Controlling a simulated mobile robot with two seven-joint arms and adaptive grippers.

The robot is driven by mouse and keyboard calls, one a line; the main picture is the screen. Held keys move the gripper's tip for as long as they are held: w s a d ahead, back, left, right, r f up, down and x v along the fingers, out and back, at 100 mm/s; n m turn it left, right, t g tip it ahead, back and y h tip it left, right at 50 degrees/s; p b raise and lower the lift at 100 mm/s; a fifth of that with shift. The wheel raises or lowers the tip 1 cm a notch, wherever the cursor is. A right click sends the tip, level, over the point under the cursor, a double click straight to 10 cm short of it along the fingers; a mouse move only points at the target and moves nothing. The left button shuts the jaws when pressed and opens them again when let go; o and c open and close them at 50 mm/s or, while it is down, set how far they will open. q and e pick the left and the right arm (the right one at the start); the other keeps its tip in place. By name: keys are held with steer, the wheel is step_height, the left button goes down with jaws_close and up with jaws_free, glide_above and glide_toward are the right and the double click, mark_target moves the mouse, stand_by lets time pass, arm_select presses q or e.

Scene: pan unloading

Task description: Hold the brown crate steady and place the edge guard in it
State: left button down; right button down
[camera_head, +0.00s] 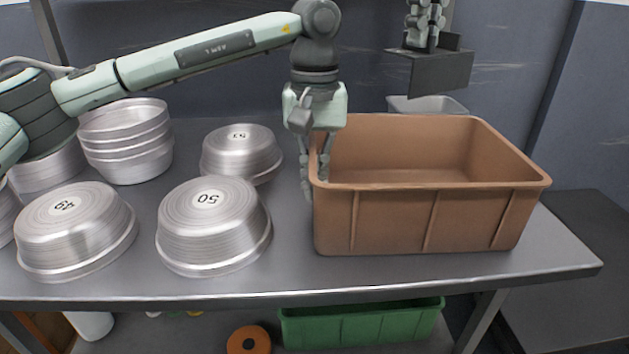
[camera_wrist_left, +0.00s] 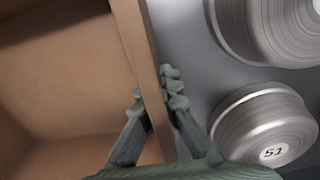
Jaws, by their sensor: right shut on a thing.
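The brown crate (camera_head: 430,215) stands open and upright on the right part of the table; its inside looks empty. My left gripper (camera_head: 316,170) points down at its left wall, one finger inside and one outside. In the left wrist view the fingers (camera_wrist_left: 157,100) lie close against both faces of the crate wall (camera_wrist_left: 150,60), shut on it. My right gripper (camera_head: 425,42) is shut on the edge guard (camera_head: 440,75), a dark grey angled piece. It is held up above and behind the crate's back rim, apart from it.
Upturned metal pans (camera_head: 212,228) and a pan stack (camera_head: 126,145) fill the table left of the crate. A light grey bin (camera_head: 428,104) sits behind the crate. A green crate (camera_head: 362,325) and an orange ring (camera_head: 248,341) are below the tabletop.

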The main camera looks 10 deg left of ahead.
step_height(320, 180, down, 11)
steer(key=shift+f, duration=0.15)
stand_by(1.1)
steer(key=c, duration=1.6)
jaws_free()
step_height(320, 180, up, 12)
steer(key=shift+r, duration=0.1)
arm_select(q)
steer(key=c, duration=1.6)
jaws_free()
steer(key=shift+c, duration=0.2)
